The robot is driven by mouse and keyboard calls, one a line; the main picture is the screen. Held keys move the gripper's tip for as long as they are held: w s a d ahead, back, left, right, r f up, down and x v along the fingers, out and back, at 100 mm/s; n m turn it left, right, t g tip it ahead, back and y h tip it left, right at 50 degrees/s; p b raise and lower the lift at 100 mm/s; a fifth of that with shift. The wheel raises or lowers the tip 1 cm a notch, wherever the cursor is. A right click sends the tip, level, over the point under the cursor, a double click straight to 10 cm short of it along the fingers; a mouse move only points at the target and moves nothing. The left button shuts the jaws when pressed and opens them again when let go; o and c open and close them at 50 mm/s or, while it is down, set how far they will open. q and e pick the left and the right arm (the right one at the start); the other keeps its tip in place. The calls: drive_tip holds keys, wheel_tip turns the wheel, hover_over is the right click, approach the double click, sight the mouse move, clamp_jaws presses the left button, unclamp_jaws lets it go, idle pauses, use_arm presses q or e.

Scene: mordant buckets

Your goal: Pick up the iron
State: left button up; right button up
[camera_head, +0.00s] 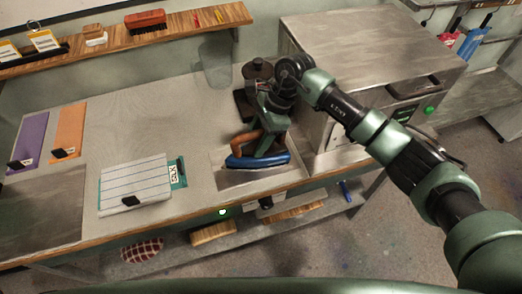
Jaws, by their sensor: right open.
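The iron (262,161) has a blue body and a brown handle (243,141). It rests on a metal plate (228,181) near the front right of the worktable. My right gripper (268,128) reaches down from the right arm, just above and behind the iron, beside its handle. Its jaws are open and partly cover the far end of the iron. I cannot tell whether a finger touches the handle. My left gripper is not in view.
A large metal-topped box (375,35) stands right of the iron. A dark round-topped object (258,69) is close behind my gripper. A striped cloth (135,186) lies to the left, with purple (29,137) and orange (70,129) sheets beyond. The table middle is clear.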

drive_tip(key=shift+f, duration=0.1)
idle(0.4)
clamp_jaws()
idle(1.3)
drive_tip(key=shift+a, duration=0.1)
